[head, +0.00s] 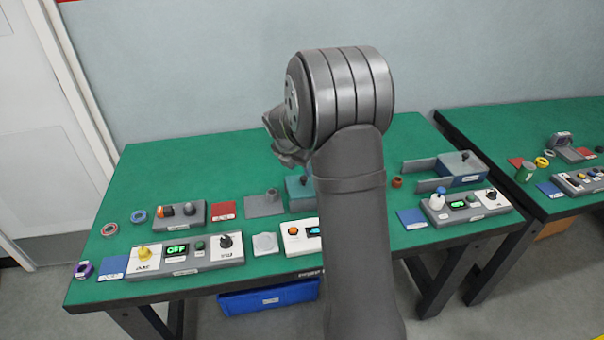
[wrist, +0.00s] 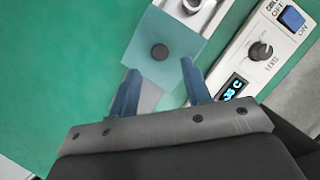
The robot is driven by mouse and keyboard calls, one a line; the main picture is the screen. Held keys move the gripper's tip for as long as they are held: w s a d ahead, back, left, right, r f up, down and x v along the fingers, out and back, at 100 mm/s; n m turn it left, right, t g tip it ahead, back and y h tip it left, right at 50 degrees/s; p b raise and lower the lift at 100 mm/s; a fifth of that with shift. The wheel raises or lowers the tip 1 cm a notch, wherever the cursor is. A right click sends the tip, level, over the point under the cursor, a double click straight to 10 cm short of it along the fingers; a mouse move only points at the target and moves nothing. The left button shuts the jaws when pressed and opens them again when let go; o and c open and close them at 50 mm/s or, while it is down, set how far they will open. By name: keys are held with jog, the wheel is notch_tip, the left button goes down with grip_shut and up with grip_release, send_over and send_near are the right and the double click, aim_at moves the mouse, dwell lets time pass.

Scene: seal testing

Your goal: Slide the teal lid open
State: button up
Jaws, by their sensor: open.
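The teal lid (wrist: 174,33) shows in the wrist view as a flat, see-through plate with a round dark knob (wrist: 159,52) on it. In the head view, the teal box (head: 300,195) with a dark knob on top is partly hidden behind my arm. My gripper (wrist: 160,67) is open and empty, with its two blue fingers pointing toward the lid, one on each side of the knob's line. The knob lies just beyond the fingertips, and the height gap between them is hard to tell. In the head view, my gripper (head: 287,152) is mostly covered by my wrist.
A white console (wrist: 262,48) with a knob, a blue switch and a display lies right of the lid. A grey plate with a round post (head: 264,205) is left of the box. A second box with rails (head: 465,172) stands at right. The back-left green table (head: 190,165) is clear.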

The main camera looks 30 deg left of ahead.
jog(key=v, duration=1.2)
jog(key=x, duration=1.7)
jog(key=shift+w+f, duration=0.1)
jog(key=shift+f, duration=0.1)
jog(key=shift+w+d+r, duration=0.1)
jog(key=shift+w+d, duration=0.05)
jog(key=shift+d, duration=0.05)
